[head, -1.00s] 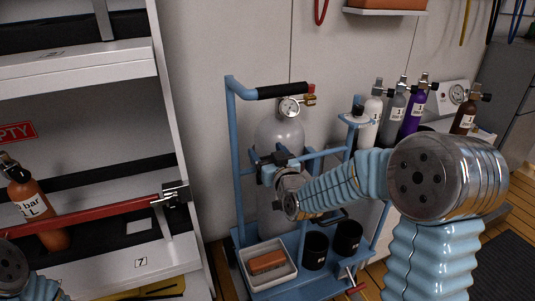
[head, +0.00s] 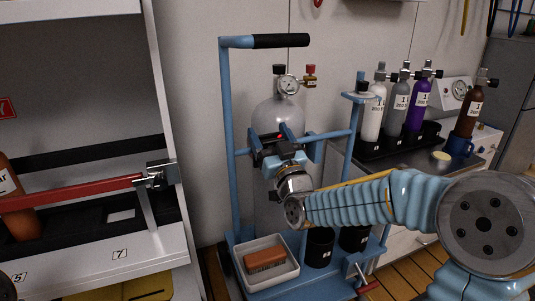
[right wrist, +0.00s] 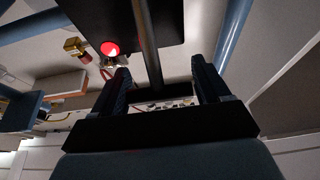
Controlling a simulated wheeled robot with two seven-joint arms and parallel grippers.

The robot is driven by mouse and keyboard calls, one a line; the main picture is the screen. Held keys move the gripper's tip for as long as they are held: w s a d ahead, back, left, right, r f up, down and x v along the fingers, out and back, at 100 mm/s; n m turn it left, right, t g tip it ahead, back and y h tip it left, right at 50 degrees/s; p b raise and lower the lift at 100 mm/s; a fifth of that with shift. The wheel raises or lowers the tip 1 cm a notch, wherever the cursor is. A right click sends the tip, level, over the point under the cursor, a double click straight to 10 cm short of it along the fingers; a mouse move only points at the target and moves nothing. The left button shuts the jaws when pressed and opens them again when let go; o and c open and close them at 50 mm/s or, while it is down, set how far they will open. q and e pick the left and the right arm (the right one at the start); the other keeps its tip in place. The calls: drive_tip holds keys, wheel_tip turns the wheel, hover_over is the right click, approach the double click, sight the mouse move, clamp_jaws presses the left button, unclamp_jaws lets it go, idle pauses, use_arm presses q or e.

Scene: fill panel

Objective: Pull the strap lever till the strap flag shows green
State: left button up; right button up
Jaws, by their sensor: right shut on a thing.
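The strap buckle (head: 264,142) is a black box on the front of a grey cylinder (head: 278,113) standing in a blue cart. The strap lever (right wrist: 148,40) is a dark bar running down between my right fingers. My right gripper (head: 281,152) is at the buckle, shut on the lever, and partly hides it in the head view. In the right wrist view the gripper (right wrist: 158,75) has one finger on each side of the bar. My left gripper is out of view.
The blue cart (head: 228,130) has a black-gripped handle above the cylinder. A white tray with an orange block (head: 265,260) and black cups (head: 319,247) sit low in the cart. A shelf with a red bar (head: 80,194) stands left; several small cylinders (head: 415,105) stand right.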

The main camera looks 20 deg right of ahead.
drive_tip(key=shift+s+f+t, duration=0.3)
drive_tip(key=shift+s+t, duration=0.05)
drive_tip(key=shift+t, duration=0.25)
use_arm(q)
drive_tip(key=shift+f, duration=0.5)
use_arm(e)
drive_tip(key=shift+s+f+t, duration=0.1)
drive_tip(key=shift+s+t, duration=0.35)
drive_tip(key=shift+t, duration=0.25)
drive_tip(key=o, duration=1.5)
